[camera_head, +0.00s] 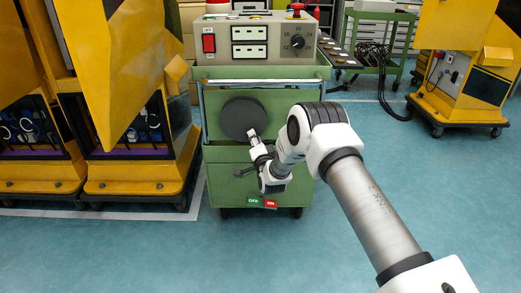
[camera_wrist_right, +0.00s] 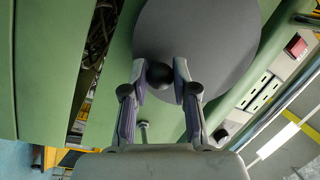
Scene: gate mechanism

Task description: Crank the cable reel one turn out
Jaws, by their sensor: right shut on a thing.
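The cable reel shows as a dark grey round disc (camera_head: 239,118) on the front of a green cart; it fills much of the right wrist view (camera_wrist_right: 215,35). Its crank has a black round knob (camera_wrist_right: 160,77), which sits in front of the disc near its rim in the wrist view. My right gripper (camera_wrist_right: 160,69) has its two fingers closed on either side of the knob. In the head view my right gripper (camera_head: 252,134) is at the lower right of the disc, and the knob is hidden there. My left gripper is out of view.
A grey control box (camera_head: 256,39) with a red switch and a dial stands on the cart's top. A metal rail (camera_head: 258,83) runs across the cart above the reel. Yellow cabinets (camera_head: 135,165) stand close on the left. The blue floor (camera_head: 100,255) in front is clear.

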